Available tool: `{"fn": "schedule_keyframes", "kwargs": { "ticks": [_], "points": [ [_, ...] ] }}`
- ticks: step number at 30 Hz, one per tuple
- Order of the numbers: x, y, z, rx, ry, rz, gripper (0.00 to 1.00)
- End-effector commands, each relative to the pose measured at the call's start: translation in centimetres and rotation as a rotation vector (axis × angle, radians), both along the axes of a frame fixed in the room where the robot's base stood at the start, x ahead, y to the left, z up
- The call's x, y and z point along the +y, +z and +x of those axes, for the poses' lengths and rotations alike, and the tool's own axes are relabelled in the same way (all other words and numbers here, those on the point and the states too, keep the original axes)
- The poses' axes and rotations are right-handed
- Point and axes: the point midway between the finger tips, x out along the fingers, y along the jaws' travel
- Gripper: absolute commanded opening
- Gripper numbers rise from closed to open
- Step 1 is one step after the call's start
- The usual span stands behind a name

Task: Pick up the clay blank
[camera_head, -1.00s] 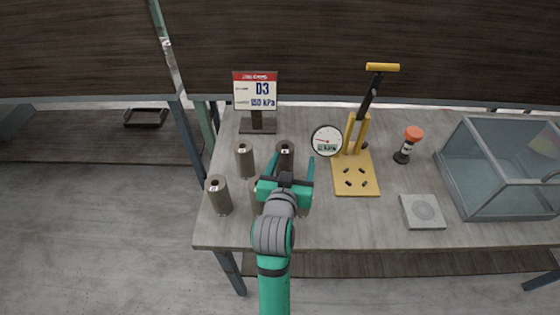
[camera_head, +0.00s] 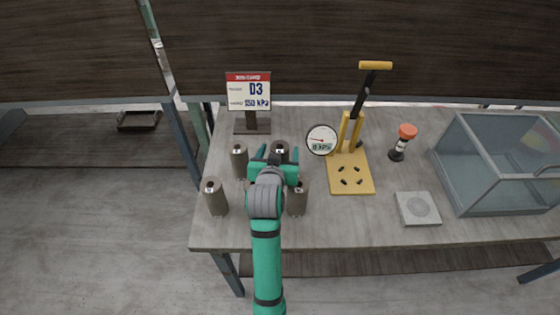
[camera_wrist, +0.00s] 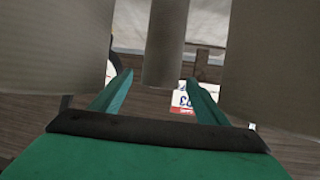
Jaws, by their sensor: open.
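Several upright grey-brown cylinders stand at the left of the table: one at the front left (camera_head: 216,198), one at the back left (camera_head: 239,160), one at the back middle (camera_head: 280,148) and one at the front right (camera_head: 297,201). I cannot tell which is the clay blank. My gripper (camera_head: 277,154) is open, its fingers toward the back-middle cylinder. My arm hides part of the group. In the wrist view, one cylinder (camera_wrist: 164,40) shows between and beyond the open fingers of my gripper (camera_wrist: 160,80). Larger, nearer cylinders stand left (camera_wrist: 52,45) and right (camera_wrist: 275,65).
A D3 sign (camera_head: 249,92) stands behind the cylinders. To the right are a round gauge (camera_head: 321,139), a yellow-based lever press (camera_head: 350,182), an orange-topped item (camera_head: 406,133), a grey square plate (camera_head: 418,209) and a glass case (camera_head: 490,190). The table's front middle is clear.

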Motion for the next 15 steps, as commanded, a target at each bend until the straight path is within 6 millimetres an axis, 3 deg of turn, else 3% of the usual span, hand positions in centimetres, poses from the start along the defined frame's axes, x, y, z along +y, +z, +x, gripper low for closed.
{"fn": "schedule_keyframes", "kwargs": {
  "ticks": [6, 14, 15],
  "points": [
    [-0.3, -0.8, 2.1, -0.001, 0.0, 0.0, 0.68],
    [-0.3, -0.9, 2.2, -0.001, 0.0, 0.0, 0.68],
    [-0.3, -0.9, 2.2, -0.001, 0.0, 0.0, 0.59]
  ]
}}
